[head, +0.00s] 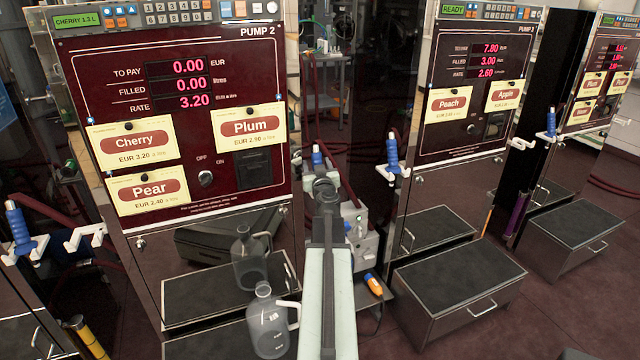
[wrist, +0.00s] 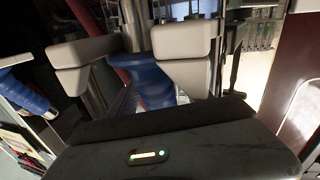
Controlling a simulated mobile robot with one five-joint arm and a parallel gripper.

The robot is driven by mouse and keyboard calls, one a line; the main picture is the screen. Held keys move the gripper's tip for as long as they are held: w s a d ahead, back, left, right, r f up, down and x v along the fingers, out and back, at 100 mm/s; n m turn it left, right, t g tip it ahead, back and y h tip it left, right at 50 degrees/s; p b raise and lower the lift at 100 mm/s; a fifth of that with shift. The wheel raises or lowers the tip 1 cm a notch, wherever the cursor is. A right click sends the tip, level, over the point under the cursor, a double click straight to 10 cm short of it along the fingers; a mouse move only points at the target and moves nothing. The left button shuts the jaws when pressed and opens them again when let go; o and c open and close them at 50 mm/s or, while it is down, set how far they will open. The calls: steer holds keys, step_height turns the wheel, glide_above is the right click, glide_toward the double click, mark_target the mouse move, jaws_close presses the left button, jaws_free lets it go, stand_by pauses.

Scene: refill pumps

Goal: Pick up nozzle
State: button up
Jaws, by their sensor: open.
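A blue-handled nozzle (head: 317,156) stands upright at the right side of Pump 2 in the head view. My gripper (head: 322,184) is in front of it and hides its lower part. In the wrist view my gripper (wrist: 133,62) is open, with its two pale pads apart. The blue nozzle grip (wrist: 155,78) shows between and behind the pads, close to the right one; I cannot tell whether they touch. Other blue nozzles hang on white holders at the far left (head: 18,228), beside the middle pump (head: 392,153) and beside the right pump (head: 551,121).
Pump 2 (head: 190,205) stands left of my arm, with Cherry, Plum and Pear cards. A clear jug (head: 268,325) stands on the step below it. A drawer box (head: 460,285) stands in front of the middle pump. An orange-handled item (head: 373,284) lies right of my arm.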

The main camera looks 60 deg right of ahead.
jaws_close()
steer(key=shift+r, duration=0.1)
steer(key=shift+s+r+p, duration=0.1)
steer(key=shift+r+p, duration=0.15)
steer(key=shift+p, duration=0.1)
step_height(320, 180, up, 11)
steer(key=p, duration=1.1)
steer(key=shift+s, duration=0.1)
steer(key=shift+s+d+r, duration=0.1)
steer(key=shift+s+r, duration=0.05)
steer(key=shift+s, duration=0.15)
steer(key=s+d, duration=0.2)
steer(key=s, duration=0.7)
steer(key=s+d, duration=0.2)
steer(key=s, duration=0.7)
steer(key=shift+s+d+f, duration=0.2)
steer(key=shift+d+f, duration=0.05)
steer(key=shift+d, duration=0.15)
